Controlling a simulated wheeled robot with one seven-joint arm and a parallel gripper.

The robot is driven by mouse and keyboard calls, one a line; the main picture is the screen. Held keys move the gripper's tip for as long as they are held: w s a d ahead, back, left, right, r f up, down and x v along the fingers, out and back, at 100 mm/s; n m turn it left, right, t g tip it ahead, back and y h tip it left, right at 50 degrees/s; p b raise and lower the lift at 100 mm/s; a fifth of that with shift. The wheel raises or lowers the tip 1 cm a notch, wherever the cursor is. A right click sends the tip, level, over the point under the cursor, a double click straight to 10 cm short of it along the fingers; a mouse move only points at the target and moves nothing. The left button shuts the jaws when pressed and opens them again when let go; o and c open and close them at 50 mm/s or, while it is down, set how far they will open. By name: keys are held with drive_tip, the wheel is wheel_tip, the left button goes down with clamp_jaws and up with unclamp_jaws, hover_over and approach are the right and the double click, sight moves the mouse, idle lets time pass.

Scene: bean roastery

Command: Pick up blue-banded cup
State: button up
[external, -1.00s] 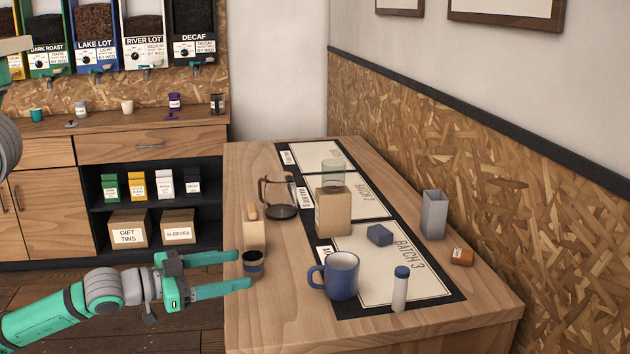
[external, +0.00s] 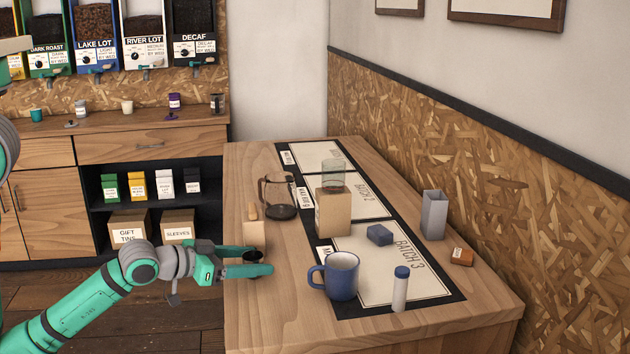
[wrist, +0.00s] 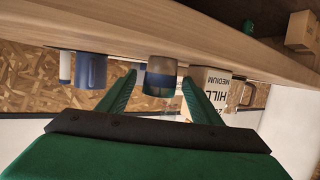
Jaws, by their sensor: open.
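The blue-banded cup (wrist: 161,80) stands near the left edge of the table. In the wrist view it is between the two fingers of my gripper (wrist: 160,76), with its blue band visible and a gap on each side. In the external view only the dark top of the cup (external: 252,255) shows; the near finger hides its body and band. My gripper (external: 264,262) is open, level with the cup, with one finger on either side of it.
A blue mug (external: 342,278) and a white bottle with a blue cap (external: 400,290) stand to the right. A bag-like box (external: 334,212) and a glass carafe (external: 278,197) stand farther back.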

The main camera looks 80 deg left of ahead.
drive_tip(key=shift+x, duration=2.2)
drive_tip(key=c, duration=1.1)
